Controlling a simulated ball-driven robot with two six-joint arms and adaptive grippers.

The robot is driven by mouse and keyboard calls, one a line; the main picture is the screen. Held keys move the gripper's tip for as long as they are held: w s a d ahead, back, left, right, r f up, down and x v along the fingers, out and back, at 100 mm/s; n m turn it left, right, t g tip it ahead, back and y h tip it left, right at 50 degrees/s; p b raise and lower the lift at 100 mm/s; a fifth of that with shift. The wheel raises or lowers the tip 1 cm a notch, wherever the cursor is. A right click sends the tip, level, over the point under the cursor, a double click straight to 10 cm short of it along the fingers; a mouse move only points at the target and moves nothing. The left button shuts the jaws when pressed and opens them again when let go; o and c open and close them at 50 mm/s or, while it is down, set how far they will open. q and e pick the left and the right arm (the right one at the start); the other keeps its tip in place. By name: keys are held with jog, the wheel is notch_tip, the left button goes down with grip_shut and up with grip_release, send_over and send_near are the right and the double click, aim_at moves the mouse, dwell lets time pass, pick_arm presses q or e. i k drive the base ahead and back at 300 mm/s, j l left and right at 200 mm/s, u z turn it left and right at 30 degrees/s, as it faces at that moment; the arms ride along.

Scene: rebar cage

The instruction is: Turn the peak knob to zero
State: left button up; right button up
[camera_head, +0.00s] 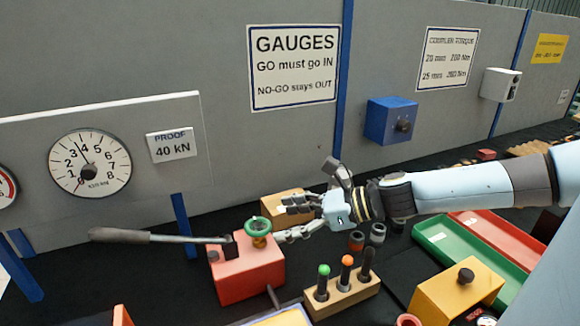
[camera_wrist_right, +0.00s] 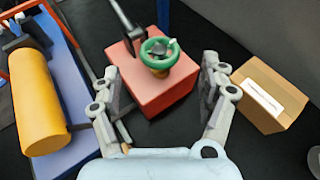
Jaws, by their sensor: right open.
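The round white dial gauge (camera_head: 90,162), marked 0 to 8, is on the grey panel at left. Its dark needle points between 3 and 4, and a small red mark shows low on its face. No part labelled as the peak knob can be made out. A red pump block (camera_head: 247,268) with a long grey lever (camera_head: 150,236) carries a green handwheel (camera_head: 258,226). My right gripper (camera_head: 281,222) is open and empty, just right of the handwheel. In the wrist view the handwheel (camera_wrist_right: 160,55) appears ahead, between the spread fingers. My left gripper is out of view.
A cardboard box (camera_head: 283,206) stands behind my right gripper. A wooden block (camera_head: 343,296) with several pegs and a yellow box (camera_head: 457,291) are in front. Green (camera_head: 440,236) and red trays lie at right. A yellow cylinder (camera_wrist_right: 40,100) shows in the wrist view.

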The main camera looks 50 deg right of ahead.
aim_at(89, 172)
jog(key=k+j, duration=0.25)
jog(key=j, duration=0.15)
jog(key=k+j, duration=0.25)
jog(key=j, duration=0.2)
jog(key=k+j, duration=0.25)
jog(key=j, duration=0.15)
jog(key=k+j, duration=0.25)
jog(key=j, duration=0.15)
